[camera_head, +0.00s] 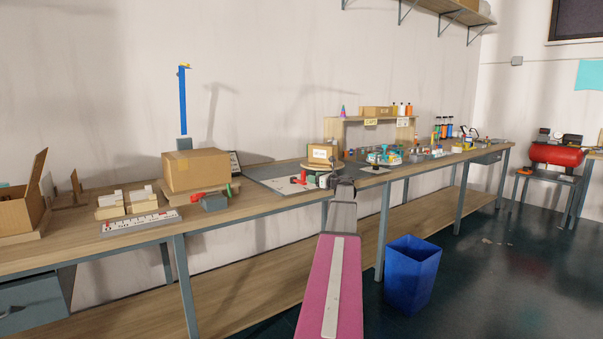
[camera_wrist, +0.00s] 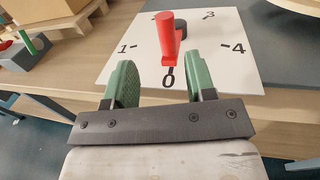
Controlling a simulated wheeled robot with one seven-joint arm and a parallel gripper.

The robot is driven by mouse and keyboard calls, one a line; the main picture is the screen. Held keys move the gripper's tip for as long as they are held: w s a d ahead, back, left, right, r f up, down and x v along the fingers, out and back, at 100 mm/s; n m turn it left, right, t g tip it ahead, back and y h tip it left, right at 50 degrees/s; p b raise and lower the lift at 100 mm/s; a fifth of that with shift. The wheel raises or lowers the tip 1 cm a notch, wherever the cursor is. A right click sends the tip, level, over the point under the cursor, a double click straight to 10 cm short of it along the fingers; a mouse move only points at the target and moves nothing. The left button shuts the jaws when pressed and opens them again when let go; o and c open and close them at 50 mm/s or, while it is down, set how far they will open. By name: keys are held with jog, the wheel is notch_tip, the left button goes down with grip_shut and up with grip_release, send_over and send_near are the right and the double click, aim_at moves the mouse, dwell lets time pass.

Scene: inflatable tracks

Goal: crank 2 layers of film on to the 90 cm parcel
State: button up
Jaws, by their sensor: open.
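A white dial plate (camera_wrist: 205,40) lies on the bench in the wrist view, with black numbers 0, 1, 3 and 4 around it. A red crank handle (camera_wrist: 168,42) stands up from it beside a black hub (camera_wrist: 180,24), on the 0 side. My gripper (camera_wrist: 161,67) is open, its green fingers to the left and right of the red handle; I cannot tell whether the handle is between the tips or just beyond them. A small labelled cardboard parcel (camera_head: 320,155) stands behind the dial in the head view; its label is too small to read.
A large taped box (camera_head: 195,170) sits on the bench left of the dial, near a blue upright post (camera_head: 183,100). An open box (camera_head: 20,208) is at far left. Crowded small items (camera_head: 390,155) stand to the right. A blue bin (camera_head: 411,275) is on the floor.

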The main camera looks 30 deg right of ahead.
aim_at(301, 182)
jog(key=x, duration=0.7)
jog(key=d+x, duration=0.1)
jog(key=x, duration=0.2)
jog(key=shift+w+a+r, duration=0.1)
jog(key=shift+w+r, duration=0.2)
jog(key=shift+w, duration=0.1)
jog(key=shift+a, duration=0.1)
grip_shut()
